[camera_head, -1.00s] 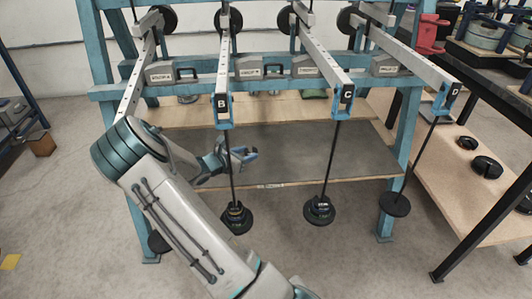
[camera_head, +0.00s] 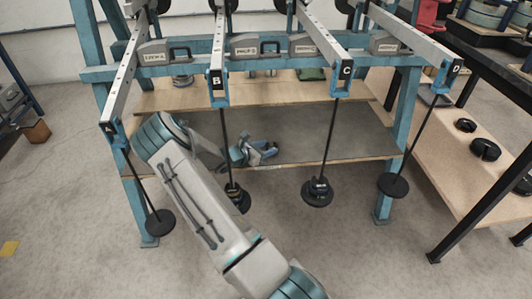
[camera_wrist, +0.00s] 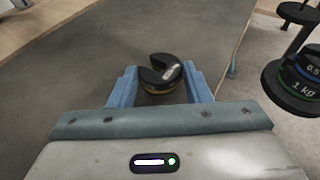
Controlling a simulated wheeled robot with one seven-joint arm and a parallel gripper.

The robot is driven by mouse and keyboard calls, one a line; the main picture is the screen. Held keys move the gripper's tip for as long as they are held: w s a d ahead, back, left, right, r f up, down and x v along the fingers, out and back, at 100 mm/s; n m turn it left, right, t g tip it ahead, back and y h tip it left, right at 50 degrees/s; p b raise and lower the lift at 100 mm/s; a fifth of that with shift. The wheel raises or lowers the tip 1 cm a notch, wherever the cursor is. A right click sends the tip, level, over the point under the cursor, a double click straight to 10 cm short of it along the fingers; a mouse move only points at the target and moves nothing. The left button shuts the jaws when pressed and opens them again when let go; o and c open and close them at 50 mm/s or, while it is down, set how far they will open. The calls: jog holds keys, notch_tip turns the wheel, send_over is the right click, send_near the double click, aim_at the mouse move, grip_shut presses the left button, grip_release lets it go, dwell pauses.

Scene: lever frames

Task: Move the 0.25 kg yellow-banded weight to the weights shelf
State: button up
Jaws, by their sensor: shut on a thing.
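The yellow-banded weight (camera_wrist: 160,86) is a small black slotted disc with a yellow edge, seen between my gripper's blue fingers in the wrist view. My gripper (camera_wrist: 160,84) is shut on it, over the dark mat (camera_wrist: 70,80). In the head view my gripper (camera_head: 264,150) is behind hanger B, above the same dark mat (camera_head: 310,140) on the frame's lower shelf; the weight is not clear there. How far the weight is above the mat I cannot tell. A low wooden shelf (camera_head: 455,180) with several black weights stands at the right; no label shows which shelf is the weights shelf.
Hanging rods with black discs hang from levers A (camera_head: 108,128), B (camera_head: 217,80), C (camera_head: 346,68) and D (camera_head: 456,66). Hanger B's discs (camera_head: 238,197) are close to my arm. A stack marked 1 kg (camera_wrist: 295,82) is right of my gripper. A blue post (camera_head: 395,150) stands between mat and right shelf.

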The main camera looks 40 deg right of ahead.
jog(key=shift+f, duration=0.95)
jog(key=shift+f, duration=0.1)
jog(key=o, duration=1.2)
jog(key=shift+o, duration=0.2)
jog(key=p+v, duration=0.2)
jog(key=v, duration=1)
